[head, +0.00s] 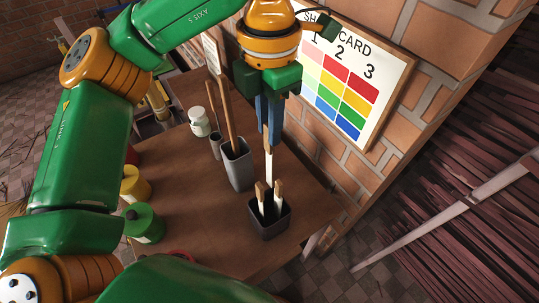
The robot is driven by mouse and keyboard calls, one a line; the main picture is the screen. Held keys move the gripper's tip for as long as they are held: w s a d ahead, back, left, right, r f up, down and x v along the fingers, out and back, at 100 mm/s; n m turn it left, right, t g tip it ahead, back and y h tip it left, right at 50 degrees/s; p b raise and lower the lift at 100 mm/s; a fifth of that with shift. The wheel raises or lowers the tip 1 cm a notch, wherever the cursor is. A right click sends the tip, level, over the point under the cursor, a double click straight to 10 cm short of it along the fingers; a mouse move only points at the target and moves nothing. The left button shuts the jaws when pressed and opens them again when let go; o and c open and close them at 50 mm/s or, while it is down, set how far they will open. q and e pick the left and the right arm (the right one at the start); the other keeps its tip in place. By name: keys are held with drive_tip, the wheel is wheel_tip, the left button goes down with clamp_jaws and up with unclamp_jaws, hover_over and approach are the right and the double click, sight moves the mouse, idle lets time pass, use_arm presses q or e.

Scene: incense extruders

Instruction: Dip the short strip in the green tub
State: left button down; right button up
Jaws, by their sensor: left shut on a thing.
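My left gripper (269,130) points down over the right part of the table. It is shut on a strip (268,164) with a wooden top and a pale lower part. The held strip is upright above a dark square cup (269,223); whether its lower end is inside the cup, I cannot tell. Two other strips with wooden tops stand in the cup, a left one (260,196) and a right one (279,194). The green tub (144,223) stands at the table's left front, well away from the gripper. My right gripper is not in view.
A yellow tub (135,185) stands behind the green one. A grey container (238,168) with a tall wooden stick and a white jar (199,122) stand further back. A brick wall with a colour card (345,85) borders the right. The middle of the table (195,200) is clear.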

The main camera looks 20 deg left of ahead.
use_arm(q)
wheel_tip(320, 180, up, 5)
drive_tip(key=shift+r+p, duration=0.1)
drive_tip(key=shift+p, duration=0.75)
wheel_tip(320, 180, up, 12)
drive_tip(key=p, duration=0.5)
